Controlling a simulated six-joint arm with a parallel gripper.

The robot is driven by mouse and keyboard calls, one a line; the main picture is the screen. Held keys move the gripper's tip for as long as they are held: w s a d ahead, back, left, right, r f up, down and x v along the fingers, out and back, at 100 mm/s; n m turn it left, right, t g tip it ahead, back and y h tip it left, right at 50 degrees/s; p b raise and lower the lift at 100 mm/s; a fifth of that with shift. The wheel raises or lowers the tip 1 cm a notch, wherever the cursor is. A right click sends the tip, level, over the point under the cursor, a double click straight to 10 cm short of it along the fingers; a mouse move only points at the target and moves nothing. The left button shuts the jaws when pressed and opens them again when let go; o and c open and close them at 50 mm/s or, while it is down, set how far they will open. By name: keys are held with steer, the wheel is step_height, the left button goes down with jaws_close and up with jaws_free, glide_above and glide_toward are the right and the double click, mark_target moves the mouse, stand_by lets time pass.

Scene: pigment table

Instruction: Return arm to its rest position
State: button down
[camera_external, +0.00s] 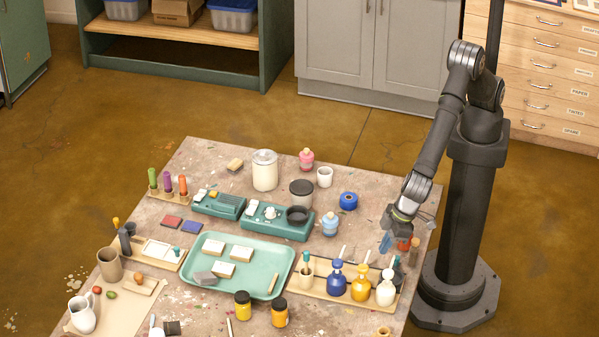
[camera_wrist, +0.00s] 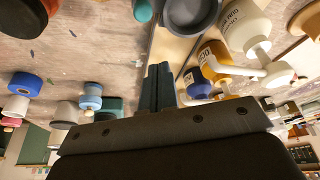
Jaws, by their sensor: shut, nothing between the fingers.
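My gripper (camera_external: 386,244) is at the right side of the table (camera_external: 205,162), hanging low over the right end of the wooden tray (camera_external: 318,288) that holds the pigment bottles. Its fingers are together and empty. In the wrist view the closed fingers of my gripper (camera_wrist: 158,88) point at the table, with the bottles close on the right. My arm rises from its base and bends down to the table. The height of the fingers above the table is hard to tell.
Blue (camera_external: 337,277), yellow (camera_external: 362,283) and white (camera_external: 386,288) bottles stand close to my gripper. An orange-red item (camera_external: 404,244) is partly hidden behind it. Open floor lies beyond the table.

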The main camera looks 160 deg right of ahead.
steer(key=v, duration=0.6)
steer(key=x, duration=0.8)
steer(key=shift+d+f, duration=0.1)
steer(key=shift+f, duration=0.2)
steer(key=shift+s+f, duration=0.5)
steer(key=shift+s, duration=0.2)
steer(key=d, duration=1.9)
steer(key=shift+s+d+f, duration=0.1)
steer(key=shift+s+d, duration=0.05)
steer(key=shift+d, duration=0.05)
steer(key=d, duration=0.1)
steer(key=w+d, duration=0.1)
steer(key=d, duration=0.2)
steer(key=shift+w+d, duration=0.1)
steer(key=shift+w, duration=0.25)
steer(key=v, duration=1)
